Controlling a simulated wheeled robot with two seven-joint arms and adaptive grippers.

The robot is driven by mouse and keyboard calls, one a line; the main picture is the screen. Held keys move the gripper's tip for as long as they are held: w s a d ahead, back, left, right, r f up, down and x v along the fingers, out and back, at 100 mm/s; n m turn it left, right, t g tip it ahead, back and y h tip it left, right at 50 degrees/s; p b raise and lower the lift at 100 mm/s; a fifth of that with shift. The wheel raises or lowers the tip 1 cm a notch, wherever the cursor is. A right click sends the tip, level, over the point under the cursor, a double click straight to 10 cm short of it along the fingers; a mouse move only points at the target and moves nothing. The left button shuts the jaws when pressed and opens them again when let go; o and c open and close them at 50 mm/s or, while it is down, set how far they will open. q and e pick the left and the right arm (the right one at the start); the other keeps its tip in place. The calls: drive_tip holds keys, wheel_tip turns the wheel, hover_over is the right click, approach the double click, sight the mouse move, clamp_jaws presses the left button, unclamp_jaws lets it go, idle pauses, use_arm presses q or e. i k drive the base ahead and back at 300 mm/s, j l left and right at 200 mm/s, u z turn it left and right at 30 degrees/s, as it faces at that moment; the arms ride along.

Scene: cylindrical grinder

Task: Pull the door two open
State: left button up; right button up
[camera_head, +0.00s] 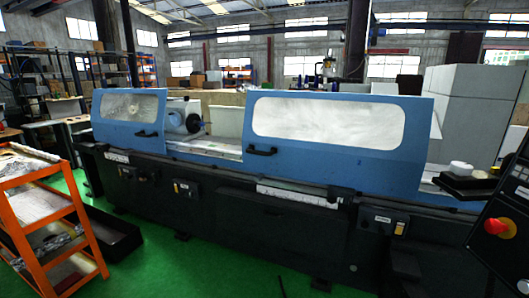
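The cylindrical grinder has two blue sliding doors with pale windows along its front. The smaller left door (128,137) has a black handle (146,134) near its lower right corner. The larger right door (340,166) has a black handle (262,151) near its lower left corner. I cannot tell which one is door two. A gap between the doors shows a round blue machine part (186,122) and a pale bed (207,147). Neither of my grippers shows in the head view.
An orange shelf cart (85,229) stands at the front left. A control panel with a red knob (493,227) is at the right edge. The dark machine base (272,225) runs below the doors. Green floor (190,270) lies clear in front.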

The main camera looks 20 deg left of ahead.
sight(373, 123)
drive_tip(key=i, duration=1.45)
drive_tip(key=u, duration=0.15)
